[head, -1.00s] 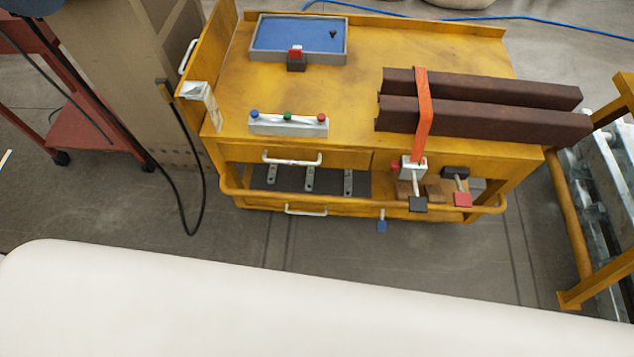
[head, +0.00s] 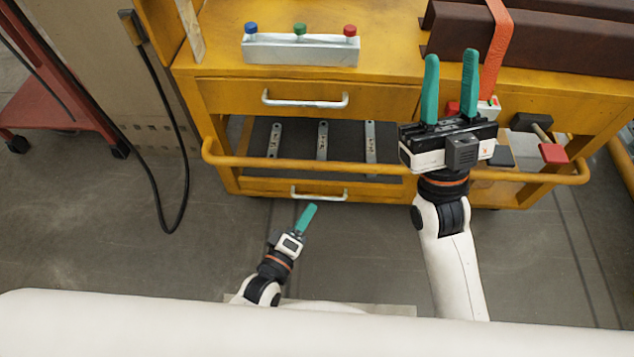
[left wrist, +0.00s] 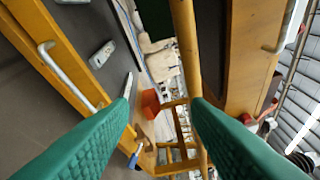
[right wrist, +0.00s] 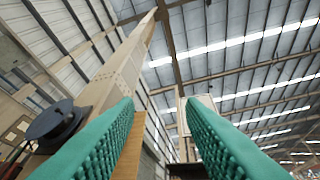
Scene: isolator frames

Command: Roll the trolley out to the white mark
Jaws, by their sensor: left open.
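The yellow trolley (head: 385,95) stands in front of me in the head view, with a push rail (head: 370,172) along its near side. My left gripper (head: 308,215) is open and empty, low in front of the trolley and below the rail. In the left wrist view a yellow rail (left wrist: 186,45) runs up the picture between the fingertips, beyond them. My right gripper (head: 452,85) is open, fingers up, overlapping the trolley's right front; its wrist view shows mostly roof. A pale flat strip (head: 400,310) shows low in the picture, mostly hidden; I cannot tell if it is the white mark.
A button box (head: 300,50) and dark beams (head: 560,45) under an orange strap (head: 497,50) lie on the trolley top. A black cable (head: 160,165) hangs at the left, near a red cart (head: 45,95). Bare floor (head: 540,270) lies at the front right.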

